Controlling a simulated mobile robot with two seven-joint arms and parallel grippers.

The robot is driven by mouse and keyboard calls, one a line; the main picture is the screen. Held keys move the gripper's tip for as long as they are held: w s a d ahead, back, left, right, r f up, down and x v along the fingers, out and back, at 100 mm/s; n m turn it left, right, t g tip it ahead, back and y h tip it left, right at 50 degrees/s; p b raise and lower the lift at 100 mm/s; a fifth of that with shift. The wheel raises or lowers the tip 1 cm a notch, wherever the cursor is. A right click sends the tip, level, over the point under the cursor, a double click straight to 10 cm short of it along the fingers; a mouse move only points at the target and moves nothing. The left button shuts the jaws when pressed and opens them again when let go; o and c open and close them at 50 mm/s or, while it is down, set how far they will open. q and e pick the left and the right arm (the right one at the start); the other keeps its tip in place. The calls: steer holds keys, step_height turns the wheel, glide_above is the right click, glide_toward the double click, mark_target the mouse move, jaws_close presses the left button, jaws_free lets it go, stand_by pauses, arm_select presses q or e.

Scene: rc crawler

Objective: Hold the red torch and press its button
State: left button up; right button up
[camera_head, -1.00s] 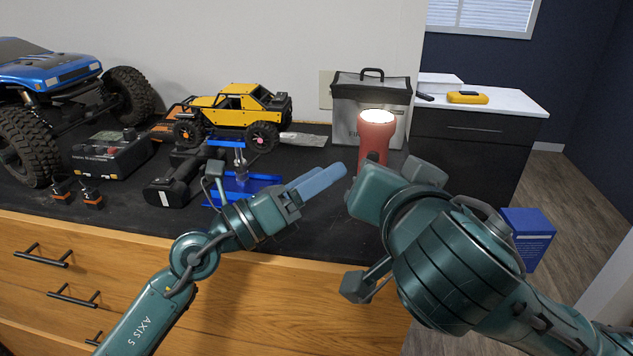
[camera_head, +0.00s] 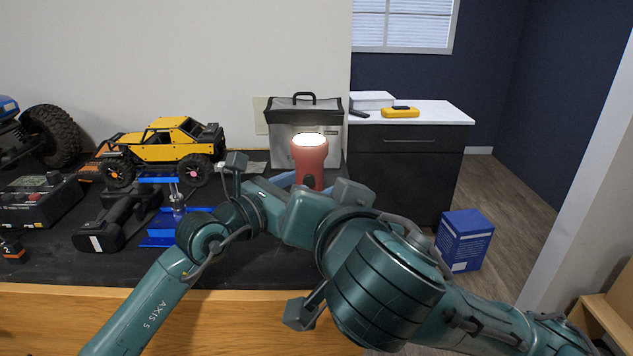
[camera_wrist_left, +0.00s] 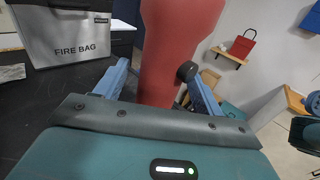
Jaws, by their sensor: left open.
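The red torch (camera_head: 310,160) stands upright with its bright white lens end up, in front of the fire bag. A dark round button shows low on its side; it also shows in the left wrist view (camera_wrist_left: 187,72). My left gripper (camera_head: 284,181) is open at the torch, its blue fingers partly hidden. In the left wrist view the red torch body (camera_wrist_left: 172,50) lies between the two open fingers (camera_wrist_left: 157,78).
The grey fire bag (camera_head: 295,150) stands behind the torch. A yellow crawler (camera_head: 165,145), a blue stand (camera_head: 175,225) and a black power tool (camera_head: 112,220) are on the dark worktop to the left. A white-topped cabinet (camera_head: 430,112) and a blue box (camera_head: 465,240) are to the right.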

arm_select(q)
steer(key=shift+x, duration=1.35)
steer(key=c, duration=1.2)
arm_select(e)
steer(key=shift+c, duration=0.2)
jaws_close()
stand_by(1.9)
